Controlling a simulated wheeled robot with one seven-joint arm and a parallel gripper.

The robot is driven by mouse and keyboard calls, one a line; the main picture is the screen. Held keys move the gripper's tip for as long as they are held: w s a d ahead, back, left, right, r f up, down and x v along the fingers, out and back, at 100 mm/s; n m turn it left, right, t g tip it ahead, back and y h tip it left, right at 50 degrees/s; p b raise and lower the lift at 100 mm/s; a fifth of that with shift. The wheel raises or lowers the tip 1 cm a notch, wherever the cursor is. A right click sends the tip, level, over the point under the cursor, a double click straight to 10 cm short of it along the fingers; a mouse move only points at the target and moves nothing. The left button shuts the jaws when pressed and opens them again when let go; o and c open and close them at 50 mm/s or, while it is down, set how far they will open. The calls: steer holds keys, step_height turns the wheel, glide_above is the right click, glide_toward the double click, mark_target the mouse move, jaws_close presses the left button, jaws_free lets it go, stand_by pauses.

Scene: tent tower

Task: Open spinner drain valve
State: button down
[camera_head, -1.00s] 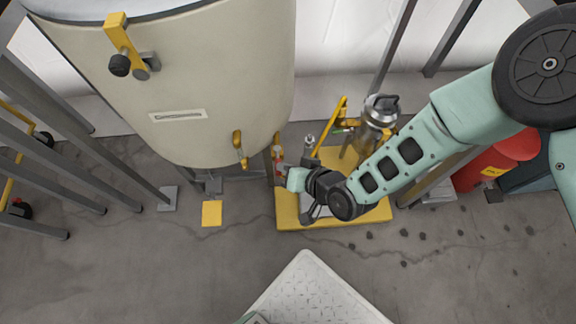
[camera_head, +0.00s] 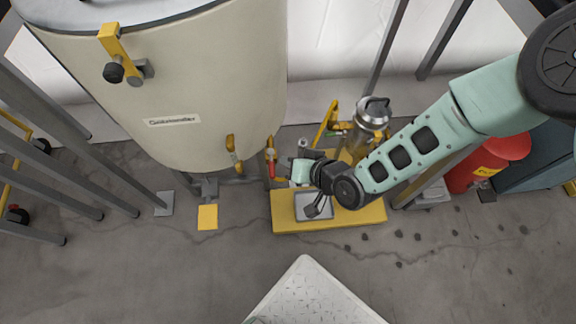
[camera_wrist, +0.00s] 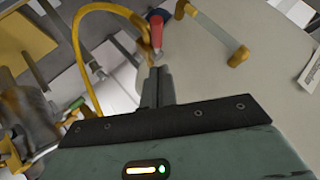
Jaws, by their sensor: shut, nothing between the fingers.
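The spinner is a large cream tank (camera_head: 190,90) at the upper left of the head view. Its drain valve has a red handle (camera_head: 270,167) low at the tank's right side, pointing down. The red handle also shows at the top of the wrist view (camera_wrist: 156,30). My gripper (camera_wrist: 157,75) is shut and empty, with its fingertips toward the handle's grey end. A gap is hard to judge there. In the head view my gripper is just right of the valve, and its fingertips cannot be made out.
A yellow tube (camera_wrist: 82,45) curves close to my fingers, and a yellow bracket (camera_wrist: 210,35) is on the tank. A red container (camera_head: 480,170) stands right.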

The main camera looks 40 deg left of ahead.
steer(key=s+p+v, duration=0.1)
steer(key=v, duration=0.9)
steer(key=shift+s+r, duration=0.3)
steer(key=w+d+r+t+h, duration=0.1)
steer(key=w+d+r+h, duration=0.25)
steer(key=d+r, duration=0.3)
steer(key=w+d+r+h, duration=0.2)
steer(key=w+d+r, duration=0.2)
steer(key=d+r, duration=0.3)
steer(key=s+d+r+m+g+h, duration=0.1)
steer(key=s+d+r+h, duration=0.1)
steer(key=s+d+r, duration=0.4)
steer(key=s+d+r+m+h, duration=0.1)
steer(key=d+r+h, duration=0.2)
steer(key=d+r, duration=0.5)
step_height(320, 180, up, 17)
steer(key=d+p, duration=0.1)
steer(key=p, duration=1.7)
steer(key=shift+s+d, duration=0.25)
